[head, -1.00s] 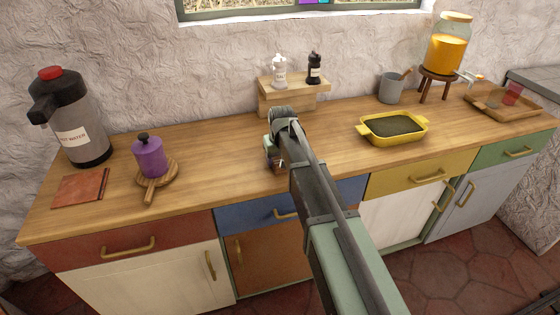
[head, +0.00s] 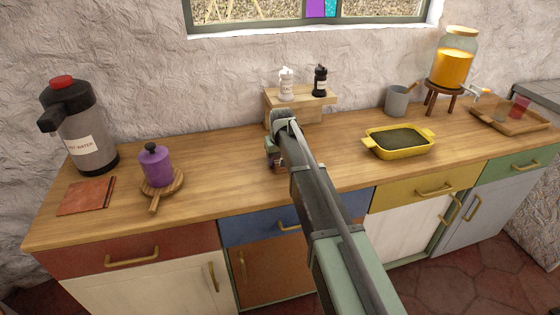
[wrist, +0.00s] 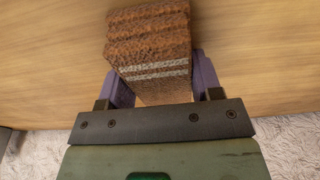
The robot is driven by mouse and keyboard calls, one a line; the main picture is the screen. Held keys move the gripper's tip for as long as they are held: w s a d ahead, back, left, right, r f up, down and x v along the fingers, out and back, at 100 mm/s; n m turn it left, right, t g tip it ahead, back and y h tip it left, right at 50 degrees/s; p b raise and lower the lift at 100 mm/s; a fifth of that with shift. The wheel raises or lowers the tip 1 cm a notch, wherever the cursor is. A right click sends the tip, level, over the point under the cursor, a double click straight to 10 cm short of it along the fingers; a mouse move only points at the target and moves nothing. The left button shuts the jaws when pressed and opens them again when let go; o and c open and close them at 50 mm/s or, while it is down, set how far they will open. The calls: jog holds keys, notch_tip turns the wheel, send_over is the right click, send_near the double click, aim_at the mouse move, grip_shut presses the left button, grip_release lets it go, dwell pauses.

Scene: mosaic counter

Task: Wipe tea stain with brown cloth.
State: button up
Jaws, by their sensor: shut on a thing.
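My gripper (wrist: 162,82) is shut on a brown cloth (wrist: 150,35), a thick folded stack with pale stripes, between its two purple fingers. In the head view my gripper (head: 274,158) is low over the middle of the wooden counter, in front of the small shelf. The cloth is mostly hidden there by my arm. I cannot tell whether the cloth touches the counter. No tea stain can be made out in either view; my arm and the cloth cover part of the counter.
A hot water flask (head: 82,130), a reddish-brown flat square (head: 86,196) and a purple canister (head: 155,165) on a round board stand left. A shelf with shakers (head: 300,97) is behind. A yellow dish (head: 400,153), grey cup (head: 397,101), drink dispenser (head: 453,65) and tray (head: 510,118) are right.

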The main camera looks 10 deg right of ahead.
aim_at(288, 183)
jog(key=shift+s+d, duration=0.15)
jog(key=shift+s, duration=1.7)
jog(key=shift+s+d+f, duration=0.1)
jog(key=shift+s+d, duration=0.05)
jog(key=shift+s, duration=1.95)
jog(key=shift+s+d, duration=0.15)
jog(key=shift+s, duration=1.4)
jog(key=shift+w, duration=0.1)
jog(key=shift+r+p, duration=0.4)
jog(key=shift+p, duration=0.1)
notch_tip(288, 183, up, 8)
jog(key=p, duration=0.8)
jog(key=shift+r, duration=0.2)
jog(key=shift+w+r, duration=0.1)
